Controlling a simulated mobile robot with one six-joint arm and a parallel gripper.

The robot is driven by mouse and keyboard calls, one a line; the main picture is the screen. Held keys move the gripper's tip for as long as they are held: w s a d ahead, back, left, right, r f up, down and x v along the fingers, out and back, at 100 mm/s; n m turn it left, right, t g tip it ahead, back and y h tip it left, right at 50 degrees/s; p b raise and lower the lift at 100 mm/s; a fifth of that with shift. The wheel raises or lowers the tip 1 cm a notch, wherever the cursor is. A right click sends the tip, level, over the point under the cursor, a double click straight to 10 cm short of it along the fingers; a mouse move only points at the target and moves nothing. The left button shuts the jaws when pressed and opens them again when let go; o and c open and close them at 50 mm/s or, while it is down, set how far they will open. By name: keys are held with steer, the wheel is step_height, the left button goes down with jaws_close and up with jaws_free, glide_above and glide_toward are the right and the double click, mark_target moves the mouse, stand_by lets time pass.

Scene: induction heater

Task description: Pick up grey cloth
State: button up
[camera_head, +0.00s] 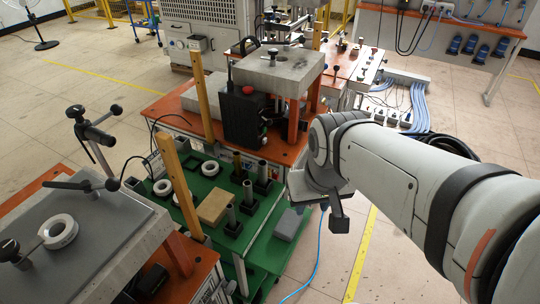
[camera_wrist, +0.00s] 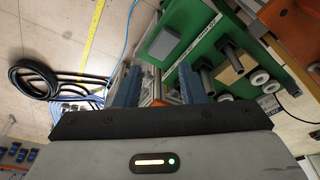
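The grey cloth (camera_head: 289,224) looks like a small flat grey block. It lies on the right end of the green bench (camera_head: 262,252), and it also shows as a grey square in the wrist view (camera_wrist: 164,45). My gripper (camera_wrist: 160,88) shows two blue fingers spread apart with nothing between them. The cloth appears beyond the fingertips, clear of them. In the head view the end of my arm is to the right of the cloth and above it; the fingers cannot be made out there.
The green bench also holds a tan block (camera_head: 213,206), several dark upright cylinders and white rings (camera_head: 210,168). Wooden posts (camera_head: 177,186) stand at its left. A machine on an orange table (camera_head: 278,72) stands behind. A blue cable (camera_head: 318,262) lies on the floor.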

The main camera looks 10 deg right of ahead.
steer(key=shift+o, duration=1.4)
steer(key=shift+w+d+f, duration=0.1)
steer(key=shift+w, duration=0.2)
steer(key=o, duration=0.7)
steer(key=w+f+m+g+p, duration=0.1)
steer(key=w+f+m+p, duration=0.1)
steer(key=w+f, duration=0.4)
steer(key=w+m, duration=0.1)
steer(key=w, duration=0.2)
steer(key=shift+f+m, duration=0.3)
steer(key=shift+m, duration=0.1)
steer(key=m+g+p, duration=0.2)
steer(key=m, duration=0.2)
glide_above(291, 218)
step_height(291, 218, down, 11)
steer(key=shift+s+f, duration=0.15)
steer(key=shift+f+b, duration=2.65)
steer(key=shift+f, duration=1.5)
